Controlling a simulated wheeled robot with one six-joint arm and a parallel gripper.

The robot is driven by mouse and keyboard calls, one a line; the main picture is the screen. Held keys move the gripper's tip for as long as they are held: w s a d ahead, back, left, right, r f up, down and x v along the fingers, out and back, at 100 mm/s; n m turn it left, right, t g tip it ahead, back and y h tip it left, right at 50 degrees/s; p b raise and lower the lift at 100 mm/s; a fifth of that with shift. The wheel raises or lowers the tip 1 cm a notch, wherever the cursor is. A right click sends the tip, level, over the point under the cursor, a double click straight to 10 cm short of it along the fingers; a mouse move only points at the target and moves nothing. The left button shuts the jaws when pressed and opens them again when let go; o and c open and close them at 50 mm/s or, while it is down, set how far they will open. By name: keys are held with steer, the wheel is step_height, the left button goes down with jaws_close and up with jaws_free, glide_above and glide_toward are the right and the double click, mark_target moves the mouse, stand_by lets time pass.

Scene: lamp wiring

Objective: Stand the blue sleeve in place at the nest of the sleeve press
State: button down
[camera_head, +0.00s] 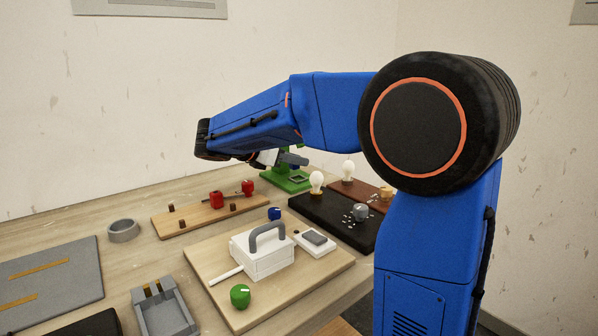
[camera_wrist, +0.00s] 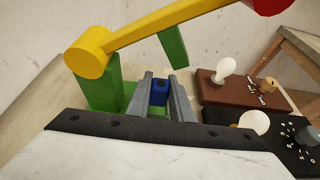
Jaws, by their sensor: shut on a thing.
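My gripper (camera_wrist: 161,82) is shut on the blue sleeve (camera_wrist: 160,93), which sits between its two grey fingers in the wrist view. In the head view my gripper (camera_head: 292,159) hangs over the sleeve press (camera_head: 285,182), at the back of the table. The press has a green base and post; in the wrist view its yellow lever (camera_wrist: 150,30) crosses above and beyond the fingers. A green bar (camera_wrist: 173,46) hangs from the lever. A square frame (camera_head: 297,180), apparently the nest, shows on the base in the head view. I cannot tell whether the sleeve touches it.
A dark board (camera_head: 330,218) and a brown board (camera_head: 362,191), each with a bulb, stand right of the press. A wooden board with red parts (camera_head: 215,205) lies to the left. A white box with a grey handle (camera_head: 262,255) stands in front.

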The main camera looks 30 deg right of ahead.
mark_target(292, 169)
steer(key=shift+s+d, duration=0.1)
steer(key=shift+d, duration=0.45)
steer(key=shift+f, duration=1.8)
steer(key=shift+f, duration=0.15)
steer(key=c, duration=1.6)
jaws_free()
steer(key=shift+a+r, duration=0.2)
steer(key=shift+r, duration=0.05)
steer(key=v, duration=1.1)
steer(key=shift+a, duration=0.3)
